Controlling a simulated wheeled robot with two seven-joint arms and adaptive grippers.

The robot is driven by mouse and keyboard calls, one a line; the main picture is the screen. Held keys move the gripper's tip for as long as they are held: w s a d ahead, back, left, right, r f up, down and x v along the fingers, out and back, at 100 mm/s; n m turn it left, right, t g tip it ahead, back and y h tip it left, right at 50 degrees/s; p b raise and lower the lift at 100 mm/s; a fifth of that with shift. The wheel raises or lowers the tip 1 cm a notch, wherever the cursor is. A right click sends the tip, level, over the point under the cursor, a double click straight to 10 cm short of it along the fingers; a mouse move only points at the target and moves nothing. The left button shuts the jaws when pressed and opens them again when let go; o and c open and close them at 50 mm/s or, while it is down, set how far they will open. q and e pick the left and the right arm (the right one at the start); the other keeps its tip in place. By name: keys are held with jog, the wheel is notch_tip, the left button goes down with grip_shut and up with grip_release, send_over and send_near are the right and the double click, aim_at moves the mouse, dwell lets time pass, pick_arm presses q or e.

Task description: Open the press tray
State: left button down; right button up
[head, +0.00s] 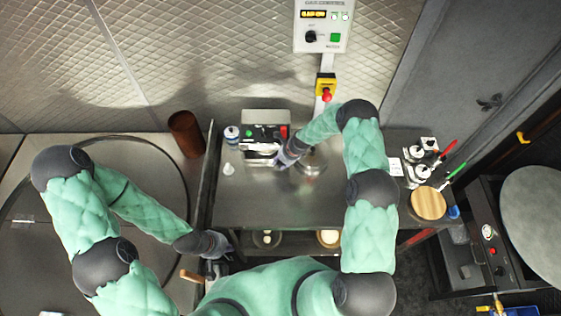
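A small machine with a dark front, a green button and a red part (264,133) stands at the back of the steel counter; it looks like the press. A pale, bright part (259,151) shows at its front and may be the tray. My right gripper (280,164) is at the machine's front right corner; its fingers are small and partly hidden, so contact and opening are unclear. A round shiny metal piece (311,163) lies beside it. My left gripper (214,270) is low, left of the counter's front edge, near a wooden handle (191,276); its fingers are unclear.
A brown cylinder (186,134) stands left of the counter (250,205), beside a large round dark surface (150,168). A wall control box (323,25) and red emergency button (326,95) are behind. A wooden round (429,203) lies right. The counter's middle is clear.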

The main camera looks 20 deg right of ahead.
grip_shut()
jog(key=shift+s, duration=0.2)
jog(key=shift+s+a, duration=0.15)
jog(key=shift+s, duration=0.2)
jog(key=s+a+b, duration=0.1)
jog(key=s+b, duration=0.2)
jog(key=s, duration=0.1)
jog(key=s+a+b, duration=0.1)
jog(key=s+b, duration=0.2)
jog(key=s, duration=0.1)
jog(key=s+a+b, duration=0.1)
jog(key=s+b, duration=0.2)
jog(key=s, duration=0.1)
jog(key=shift+s+a+f+b, duration=0.1)
jog(key=shift+s+a+b, duration=0.2)
jog(key=shift+b, duration=0.05)
jog(key=shift+s+a+b, duration=0.15)
jog(key=shift+s+b, duration=0.3)
jog(key=shift+s, duration=0.05)
jog(key=shift+s+a+b, duration=0.15)
jog(key=shift+s+b, duration=0.25)
jog(key=shift+s, duration=0.1)
jog(key=shift+s+r, duration=0.1)
jog(key=shift+r, duration=0.1)
